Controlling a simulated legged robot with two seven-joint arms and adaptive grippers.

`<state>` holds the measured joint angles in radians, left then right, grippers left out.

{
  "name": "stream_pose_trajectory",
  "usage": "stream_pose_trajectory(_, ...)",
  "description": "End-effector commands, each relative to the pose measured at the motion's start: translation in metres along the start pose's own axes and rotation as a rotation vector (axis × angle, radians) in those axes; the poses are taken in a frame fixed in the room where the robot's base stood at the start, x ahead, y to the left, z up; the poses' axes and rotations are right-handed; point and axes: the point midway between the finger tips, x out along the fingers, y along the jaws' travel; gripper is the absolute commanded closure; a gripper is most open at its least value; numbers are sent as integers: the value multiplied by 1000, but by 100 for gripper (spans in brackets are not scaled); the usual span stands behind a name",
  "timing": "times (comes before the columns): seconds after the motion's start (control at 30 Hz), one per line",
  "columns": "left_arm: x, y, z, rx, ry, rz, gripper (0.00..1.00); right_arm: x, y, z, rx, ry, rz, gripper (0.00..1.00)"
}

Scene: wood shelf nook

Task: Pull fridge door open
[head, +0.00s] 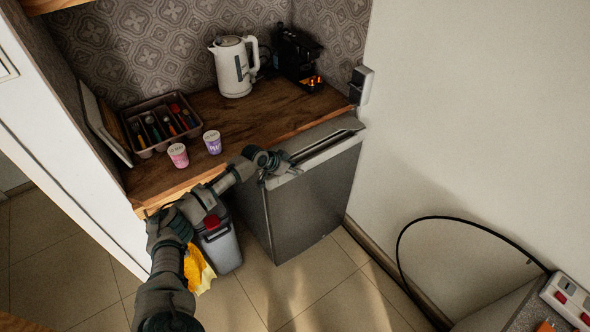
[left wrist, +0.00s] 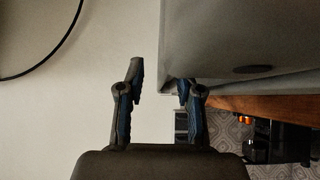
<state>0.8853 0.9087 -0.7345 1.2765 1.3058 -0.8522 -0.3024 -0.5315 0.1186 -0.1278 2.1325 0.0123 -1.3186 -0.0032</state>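The fridge (head: 312,205) is a small grey unit under the wooden counter. A dark slot (head: 330,143) runs along the top of its door; I cannot tell whether this is a handle recess or a gap. My left gripper (head: 287,166) is at the door's top left edge. In the left wrist view its two fingers (left wrist: 161,85) are apart, with nothing clearly held between them. The grey fridge surface (left wrist: 235,45) fills the upper right there, its corner close to the right finger. Contact is unclear. My right gripper is not seen.
A grey bin (head: 222,248) and a yellow cloth (head: 198,268) are left of the fridge. The counter holds a white kettle (head: 235,68), a cutlery tray (head: 140,147), two cups and a black coffee machine (head: 297,58). A wall stands right; floor in front is clear.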

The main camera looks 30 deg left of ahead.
Motion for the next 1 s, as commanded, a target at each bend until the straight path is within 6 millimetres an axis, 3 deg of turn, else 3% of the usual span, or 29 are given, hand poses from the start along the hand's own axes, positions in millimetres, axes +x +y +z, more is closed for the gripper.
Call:
stream_pose_trajectory(0.37, 6, -4, 2, -3, 2, 2, 65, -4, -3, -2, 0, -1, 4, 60)
stream_pose_trajectory(0.5, 6, -3, 2, -3, 1, 1, 100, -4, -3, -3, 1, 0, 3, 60)
stream_pose_trajectory(0.93, 5, -3, 0, -5, 6, -3, 100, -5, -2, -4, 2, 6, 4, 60)
stream_pose_trajectory(1.0, 4, -1, -1, -9, 7, -6, 100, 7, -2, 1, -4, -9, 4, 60)
